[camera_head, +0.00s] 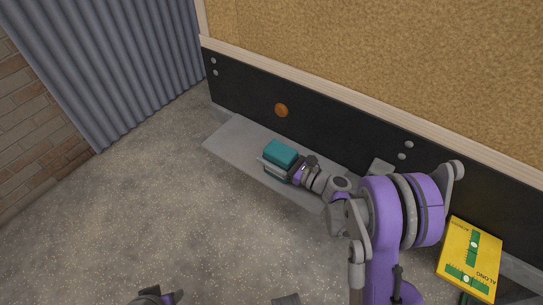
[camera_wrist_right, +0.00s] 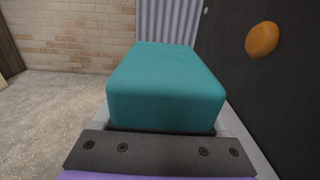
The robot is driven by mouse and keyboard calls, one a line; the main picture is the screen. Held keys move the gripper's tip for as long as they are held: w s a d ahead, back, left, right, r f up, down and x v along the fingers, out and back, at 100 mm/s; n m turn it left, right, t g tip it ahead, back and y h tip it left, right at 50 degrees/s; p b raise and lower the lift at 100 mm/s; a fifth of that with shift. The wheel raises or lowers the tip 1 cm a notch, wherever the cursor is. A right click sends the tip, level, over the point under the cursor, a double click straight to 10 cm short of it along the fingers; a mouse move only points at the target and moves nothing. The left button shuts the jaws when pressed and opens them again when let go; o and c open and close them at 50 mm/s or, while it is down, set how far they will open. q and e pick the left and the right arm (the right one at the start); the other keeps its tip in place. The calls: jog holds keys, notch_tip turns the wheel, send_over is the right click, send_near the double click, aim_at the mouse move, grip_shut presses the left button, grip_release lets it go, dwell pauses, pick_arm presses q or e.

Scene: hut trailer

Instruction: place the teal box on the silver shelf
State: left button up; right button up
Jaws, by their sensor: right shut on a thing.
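The teal box (camera_head: 281,152) is in my right gripper (camera_head: 279,169), over the silver shelf (camera_head: 235,144) along the foot of the black panel. In the right wrist view the teal box (camera_wrist_right: 167,84) fills the middle, close in front of the gripper's dark plate (camera_wrist_right: 160,152). The right gripper is shut on the box. Whether the box's underside touches the shelf cannot be told. A part of my left gripper (camera_head: 152,298) shows at the bottom edge of the head view; its fingers cannot be made out.
A black panel with an orange round knob (camera_head: 281,110) rises behind the shelf. A yellow box (camera_head: 470,258) lies at the right. A corrugated grey wall (camera_head: 120,60) and bricks (camera_head: 35,120) stand at the left. The shelf's left end is bare.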

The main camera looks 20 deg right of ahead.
jog(key=shift+f, duration=0.2)
jog(key=o, duration=1.4)
jog(key=shift+r, duration=0.1)
jog(key=shift+s+r, duration=0.1)
jog(key=shift+r, duration=0.15)
jog(key=p+v, duration=0.1)
jog(key=v, duration=1.1)
jog(key=shift+f, duration=0.1)
